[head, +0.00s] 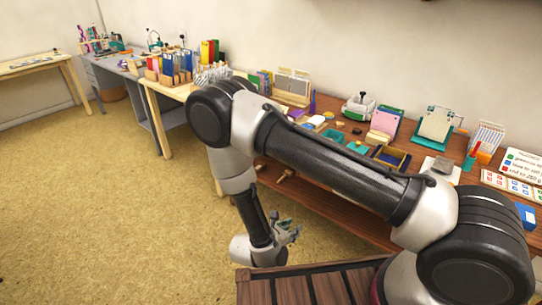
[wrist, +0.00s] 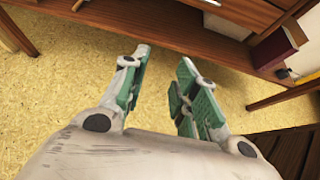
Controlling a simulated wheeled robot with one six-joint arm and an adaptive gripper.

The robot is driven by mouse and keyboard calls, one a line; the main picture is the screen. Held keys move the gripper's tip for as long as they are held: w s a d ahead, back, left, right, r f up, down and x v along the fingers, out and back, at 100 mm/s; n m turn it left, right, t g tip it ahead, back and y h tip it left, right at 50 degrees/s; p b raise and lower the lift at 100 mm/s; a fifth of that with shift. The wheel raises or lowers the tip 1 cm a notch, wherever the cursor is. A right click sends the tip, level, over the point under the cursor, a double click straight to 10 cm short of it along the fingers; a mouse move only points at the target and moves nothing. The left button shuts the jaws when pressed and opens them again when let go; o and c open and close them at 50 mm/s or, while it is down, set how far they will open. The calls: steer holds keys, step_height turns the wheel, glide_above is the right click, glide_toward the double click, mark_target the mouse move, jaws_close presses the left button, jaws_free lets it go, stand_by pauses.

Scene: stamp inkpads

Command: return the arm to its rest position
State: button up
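My arm is folded in front of the desk in the head view.
The wooden desk (head: 330,205) carries stamp pads, trays and holders, including a dark blue tray (head: 391,158). A grey desk (head: 112,72) and a light table (head: 35,66) stand at the back left. The carpet (head: 95,215) at left is clear.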

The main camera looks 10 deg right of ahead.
steer(key=s+d+r+m+g+h, duration=0.2)
steer(key=s+d+r+h, duration=0.1)
steer(key=d, duration=0.3)
steer(key=s+d+r+m+y, duration=0.3)
steer(key=s+d+r+m, duration=0.2)
steer(key=r, duration=1)
steer(key=s+d+r+m+g+y, duration=0.1)
steer(key=s+d+r+m+y, duration=0.3)
steer(key=r+m, duration=0.7)
steer(key=s+d+r+m+g+y, duration=0.1)
steer(key=s+d+r+m+y, duration=0.3)
steer(key=r, duration=1.6)
steer(key=s+d+m, duration=0.2)
steer(key=d+m, duration=0.2)
steer(key=m, duration=0.1)
steer(key=shift+r, duration=0.2)
